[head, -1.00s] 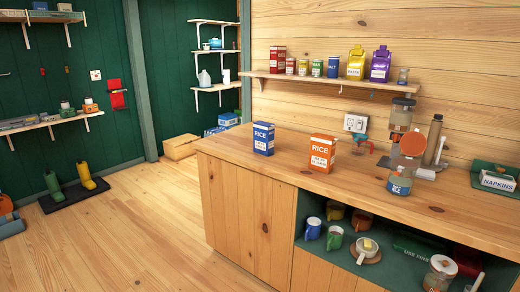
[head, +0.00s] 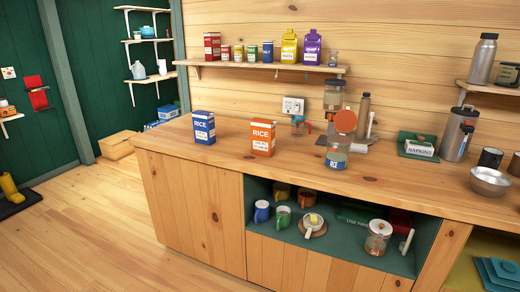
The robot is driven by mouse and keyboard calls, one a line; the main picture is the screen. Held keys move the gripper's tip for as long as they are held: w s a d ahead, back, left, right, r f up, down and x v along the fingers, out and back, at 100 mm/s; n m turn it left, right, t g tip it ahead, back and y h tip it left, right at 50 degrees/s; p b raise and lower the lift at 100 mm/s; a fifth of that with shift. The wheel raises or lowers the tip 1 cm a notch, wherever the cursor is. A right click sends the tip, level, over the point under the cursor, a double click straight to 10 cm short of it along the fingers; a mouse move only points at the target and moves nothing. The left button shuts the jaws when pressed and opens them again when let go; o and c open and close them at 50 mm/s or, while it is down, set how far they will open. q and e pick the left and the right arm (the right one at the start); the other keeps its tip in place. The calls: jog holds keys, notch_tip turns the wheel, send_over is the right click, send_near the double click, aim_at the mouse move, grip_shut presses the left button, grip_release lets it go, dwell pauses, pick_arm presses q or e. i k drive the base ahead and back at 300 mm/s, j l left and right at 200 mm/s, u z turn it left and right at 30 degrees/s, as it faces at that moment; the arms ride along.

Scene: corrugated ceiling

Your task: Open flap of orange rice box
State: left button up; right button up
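The orange rice box (head: 262,138) stands upright on the wooden counter. It has a white label band with the word RICE above it. A blue rice box (head: 204,127) stands upright to its left, a short gap away. I cannot tell from this distance whether the top flap of the orange box is open or shut. Neither of my grippers is in view.
A clear jar labelled RICE (head: 337,155) with an orange round lid (head: 346,121) stands right of the boxes. Above, a shelf (head: 262,67) holds tins and packets. Mugs (head: 283,216) sit in the open green cubby below. The counter front by the boxes is clear.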

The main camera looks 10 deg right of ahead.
aim_at(268, 121)
jog(key=i+l, duration=0.15)
jog(key=l, duration=0.2)
jog(key=i+l, duration=0.1)
jog(key=l, duration=0.25)
jog(key=i+l+z, duration=0.1)
jog(key=l, duration=0.2)
jog(key=i+l, duration=0.2)
jog(key=l, duration=0.15)
jog(key=i+l, duration=0.1)
jog(key=l, duration=0.2)
